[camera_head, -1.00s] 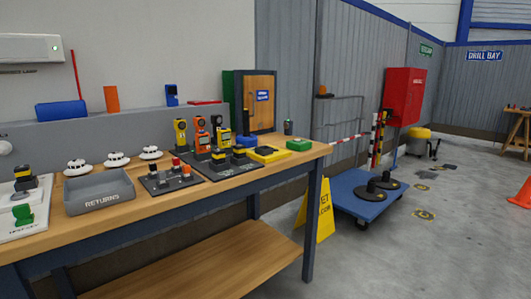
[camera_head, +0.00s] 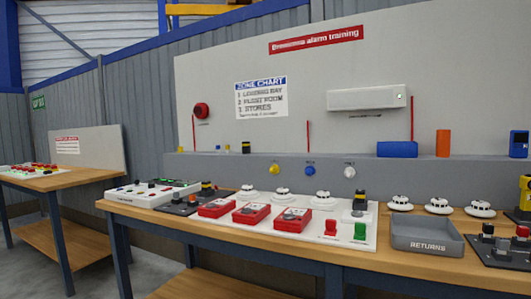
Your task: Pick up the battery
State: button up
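No object is clearly marked as a battery. Small black blocks with yellow bands are possible matches: one block (camera_head: 361,199) is on the white board, another (camera_head: 207,188) is on a dark base at the left part of the bench. A third small block (camera_head: 246,147) stands on the grey ledge, and one more (camera_head: 525,193) is cut off at the right edge. At this distance I cannot tell which, if any, is the battery. My gripper is not in view.
The wooden bench (camera_head: 265,231) carries red call points (camera_head: 251,213), white domed detectors (camera_head: 322,199) and a grey RETURNS tray (camera_head: 428,249). A grey ledge (camera_head: 300,170) and upright board stand behind. A second bench (camera_head: 60,181) is at the far left. Floor shows at lower left.

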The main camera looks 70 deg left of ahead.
aim_at(246, 145)
jog(key=u, duration=2.05)
jog(key=i+j, duration=0.1)
jog(key=i, duration=0.2)
jog(key=i+z, duration=0.05)
